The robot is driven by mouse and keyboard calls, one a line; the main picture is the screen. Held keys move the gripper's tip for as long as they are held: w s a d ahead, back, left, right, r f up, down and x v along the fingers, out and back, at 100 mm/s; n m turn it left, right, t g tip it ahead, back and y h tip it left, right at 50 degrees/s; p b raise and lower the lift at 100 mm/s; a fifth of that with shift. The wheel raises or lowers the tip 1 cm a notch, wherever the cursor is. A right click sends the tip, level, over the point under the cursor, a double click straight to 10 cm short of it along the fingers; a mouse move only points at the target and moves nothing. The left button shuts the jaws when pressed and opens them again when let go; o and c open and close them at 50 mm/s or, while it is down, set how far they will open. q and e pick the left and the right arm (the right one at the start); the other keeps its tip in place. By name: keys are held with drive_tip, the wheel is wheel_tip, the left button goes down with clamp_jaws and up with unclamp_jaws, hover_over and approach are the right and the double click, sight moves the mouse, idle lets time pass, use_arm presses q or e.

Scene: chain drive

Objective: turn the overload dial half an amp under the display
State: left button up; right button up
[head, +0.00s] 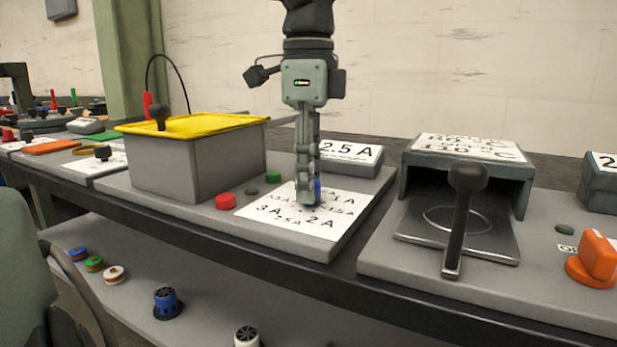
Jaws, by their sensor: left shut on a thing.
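My left gripper (308,200) points straight down and is shut on the blue overload dial (318,190). The fingers hide most of the dial, and I cannot see where its pointer stands. The display (350,152) stands behind and to the right of the dial and appears to read 2.5 A. My right gripper is not in view.
A grey box with a yellow lid (190,126) stands left of the dial, with a red button (226,201) and a green button (273,176) between. Several round parts lie on the lower shelf (203,308).

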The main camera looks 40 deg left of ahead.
use_arm(q)
drive_tip(key=shift+n, duration=1.1)
drive_tip(key=o, duration=1.2)
drive_tip(key=shift+c, duration=0.2)
wheel_tip(320, 180, up, 12)
